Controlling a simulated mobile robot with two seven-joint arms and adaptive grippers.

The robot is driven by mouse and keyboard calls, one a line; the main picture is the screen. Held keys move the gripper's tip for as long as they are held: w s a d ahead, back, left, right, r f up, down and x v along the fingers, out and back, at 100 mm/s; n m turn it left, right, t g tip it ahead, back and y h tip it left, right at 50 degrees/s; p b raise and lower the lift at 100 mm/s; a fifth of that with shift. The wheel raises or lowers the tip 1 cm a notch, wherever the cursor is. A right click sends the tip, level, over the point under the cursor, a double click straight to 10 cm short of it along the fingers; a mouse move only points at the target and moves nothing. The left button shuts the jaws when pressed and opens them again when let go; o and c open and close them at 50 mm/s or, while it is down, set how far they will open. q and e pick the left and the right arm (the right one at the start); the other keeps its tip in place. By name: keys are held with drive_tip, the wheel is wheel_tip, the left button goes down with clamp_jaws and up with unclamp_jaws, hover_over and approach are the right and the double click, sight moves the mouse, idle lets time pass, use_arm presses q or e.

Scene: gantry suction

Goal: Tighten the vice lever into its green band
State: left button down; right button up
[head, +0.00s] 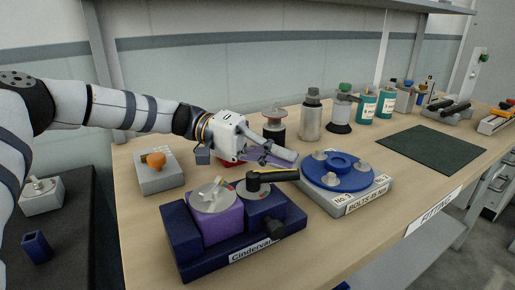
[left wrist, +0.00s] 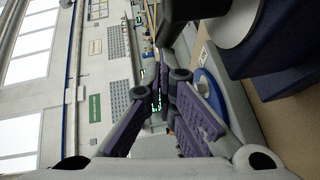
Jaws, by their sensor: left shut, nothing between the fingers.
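The vice (head: 232,232) has a dark blue base with a nameplate, and a purple block (head: 222,228) with a grey disc on top sits in it. Its black lever (head: 272,178) sits on a round grey hub and points right. My left gripper (head: 284,160) is shut and empty, just behind and above the lever, apart from it as far as I can tell. In the left wrist view, the fingertips (left wrist: 165,88) are together, and part of the vice (left wrist: 285,65) shows at upper right. I cannot make out a green band. My right gripper is not in view.
A blue turntable with bolts (head: 340,170) stands right of the vice. A grey box with an orange knob (head: 158,176) stands left. Bottles and canisters (head: 312,118) line the back. A dark mat (head: 432,148) lies clear at right.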

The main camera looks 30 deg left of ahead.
sight(276, 178)
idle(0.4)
